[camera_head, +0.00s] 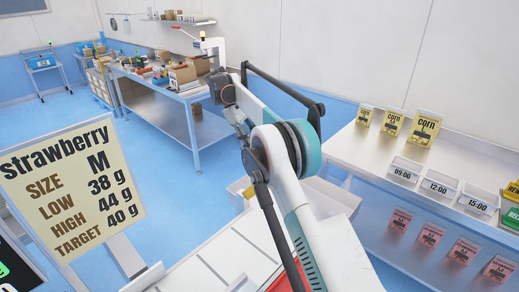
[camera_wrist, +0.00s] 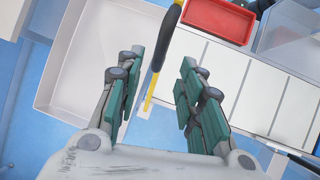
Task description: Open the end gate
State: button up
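The end gate appears to be the thin bar (camera_wrist: 159,55) in the wrist view, black in its middle with yellow at both ends. It lies between a shallow white tray on the left and a white panelled surface (camera_wrist: 224,72) on the right. My gripper (camera_wrist: 160,85) is open, with green-padded fingers apart on either side of the bar's lower yellow end. Nothing is clearly held, and I cannot tell whether the fingers touch the bar.
The white tray (camera_wrist: 60,92) has raised walls. A red tray (camera_wrist: 218,20) lies at the top of the wrist view. In the head view, a strawberry sign (camera_head: 72,188) stands left, a cluttered bench (camera_head: 178,92) behind, and a shelf with corn pouches (camera_head: 425,128) right.

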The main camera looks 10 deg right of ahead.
jog(key=shift+v, duration=0.85)
